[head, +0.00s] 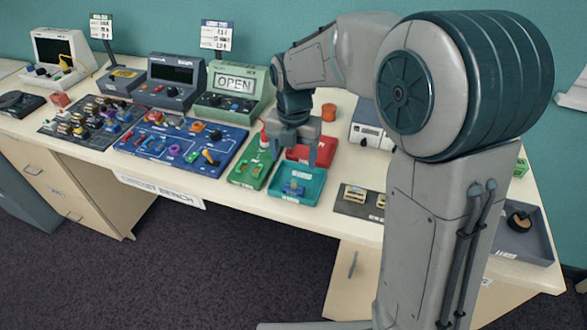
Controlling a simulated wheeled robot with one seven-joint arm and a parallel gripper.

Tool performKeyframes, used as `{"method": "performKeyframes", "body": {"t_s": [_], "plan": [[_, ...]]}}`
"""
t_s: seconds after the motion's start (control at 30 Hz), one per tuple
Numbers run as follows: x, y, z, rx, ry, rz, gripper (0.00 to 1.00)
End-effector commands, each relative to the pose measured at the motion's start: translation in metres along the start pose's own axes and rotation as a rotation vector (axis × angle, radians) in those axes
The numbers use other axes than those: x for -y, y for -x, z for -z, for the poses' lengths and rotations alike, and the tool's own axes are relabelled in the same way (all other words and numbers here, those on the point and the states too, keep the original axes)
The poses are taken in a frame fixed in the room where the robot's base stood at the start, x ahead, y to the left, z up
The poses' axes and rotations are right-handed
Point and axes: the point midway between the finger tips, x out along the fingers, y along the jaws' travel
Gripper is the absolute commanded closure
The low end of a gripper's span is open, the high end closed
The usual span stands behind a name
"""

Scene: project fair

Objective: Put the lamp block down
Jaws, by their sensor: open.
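My gripper (293,160) is open, pointing down above the back edge of the teal tray (279,194) near the front of the bench. I see nothing held between the fingers. A red tray (325,152) is behind the teal one, partly hidden by my gripper.
A green tray (244,174) stands left of the teal tray, and a blue board with colored parts (180,145) lies further left. A dark plate with pale blocks (350,206) lies to the right. My arm hides much of the right side.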

Motion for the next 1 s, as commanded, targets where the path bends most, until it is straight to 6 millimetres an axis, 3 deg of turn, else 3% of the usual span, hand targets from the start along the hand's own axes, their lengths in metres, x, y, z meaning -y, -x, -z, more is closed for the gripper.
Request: {"method": "performKeyframes", "body": {"t_s": [0.27, 0.43, 0.7, 1.0], "plan": [[0.001, 0.013, 0.000, 0.001, -0.008, 0.000, 0.30], [0.017, 0.022, 0.006, 0.019, -0.180, -0.006, 0.30], [0.072, 0.042, 0.032, 0.067, -0.856, -0.057, 0.30], [0.131, 0.051, 0.071, 0.075, -1.652, -0.163, 0.30]]}}
